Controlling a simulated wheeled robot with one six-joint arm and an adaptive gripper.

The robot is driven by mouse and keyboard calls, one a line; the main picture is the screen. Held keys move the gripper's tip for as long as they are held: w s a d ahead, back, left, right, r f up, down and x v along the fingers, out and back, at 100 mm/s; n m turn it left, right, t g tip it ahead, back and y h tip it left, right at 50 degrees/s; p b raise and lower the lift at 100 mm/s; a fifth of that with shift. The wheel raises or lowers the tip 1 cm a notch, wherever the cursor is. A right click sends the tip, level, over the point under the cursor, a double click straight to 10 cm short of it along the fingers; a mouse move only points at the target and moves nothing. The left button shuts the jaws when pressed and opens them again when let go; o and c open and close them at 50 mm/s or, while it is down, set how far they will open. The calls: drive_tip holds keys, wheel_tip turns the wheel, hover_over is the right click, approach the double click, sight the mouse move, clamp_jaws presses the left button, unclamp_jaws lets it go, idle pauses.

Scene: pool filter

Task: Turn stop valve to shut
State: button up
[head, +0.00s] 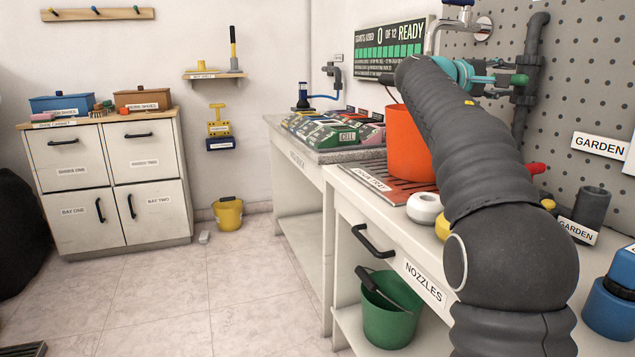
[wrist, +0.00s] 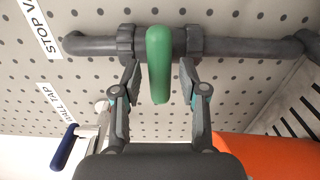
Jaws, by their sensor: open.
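The stop valve is a green lever handle (wrist: 159,62) on a dark grey pipe (wrist: 90,45) against the pegboard. In the wrist view the lever lies across the pipe and points towards my gripper. My gripper (wrist: 160,78) is open, one finger on each side of the lever, with a visible gap on both sides. In the head view my gripper (head: 490,77) is at the pipe (head: 531,60), and only the tip of the green handle (head: 519,79) shows. A label starting "STOP V" (wrist: 41,28) is partly cut off.
A wall tap with a blue lever (wrist: 64,146) is close by at the lower left of the wrist view. An orange bucket (head: 408,148) stands on the drain tray (head: 365,178) below my arm. The green bucket (head: 390,310) is under the counter.

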drive_tip(key=shift+b+v, duration=0.4)
drive_tip(key=shift+v, duration=2.5)
